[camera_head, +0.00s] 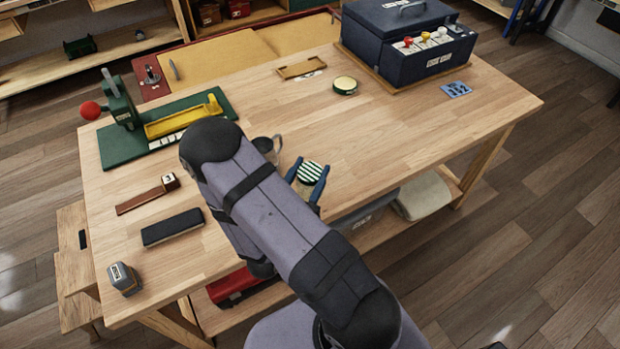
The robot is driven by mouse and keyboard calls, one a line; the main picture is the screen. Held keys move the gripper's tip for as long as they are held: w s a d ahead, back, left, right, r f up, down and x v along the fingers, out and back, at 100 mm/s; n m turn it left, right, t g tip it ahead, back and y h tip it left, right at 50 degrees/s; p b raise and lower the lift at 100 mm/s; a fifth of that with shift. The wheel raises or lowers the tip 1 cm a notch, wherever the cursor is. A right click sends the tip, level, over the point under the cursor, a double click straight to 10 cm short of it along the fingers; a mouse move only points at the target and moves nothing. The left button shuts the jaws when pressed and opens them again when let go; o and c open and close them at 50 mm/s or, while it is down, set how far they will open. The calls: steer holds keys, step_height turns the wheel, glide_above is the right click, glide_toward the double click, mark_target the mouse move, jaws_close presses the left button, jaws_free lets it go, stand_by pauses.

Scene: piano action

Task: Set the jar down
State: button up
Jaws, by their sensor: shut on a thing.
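A small round jar with a green-and-white striped top (312,172) is near the front edge of the wooden workbench (400,125), right of my arm. My gripper (306,174) has one blue finger on each side of the jar and is shut on it. The jar looks upright. My arm hides part of the area around it, and I cannot tell whether its base touches the bench top.
A round tin (345,86), a shallow wooden tray (301,68) and a dark blue case (410,45) stand toward the back. A green jig (125,142) is at left. A black block (172,227) and a grey weight (124,278) lie at front left.

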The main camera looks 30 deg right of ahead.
mark_target(305, 192)
steer(key=shift+f, duration=1.55)
steer(key=shift+f, duration=0.1)
steer(key=shift+f, duration=0.15)
steer(key=o, duration=1.5)
steer(key=shift+a, duration=0.1)
steer(key=shift+b+v, duration=1.15)
steer(key=shift+v, duration=1.2)
steer(key=shift+s+v, duration=0.2)
steer(key=shift+v, duration=1)
steer(key=shift+o, duration=1.4)
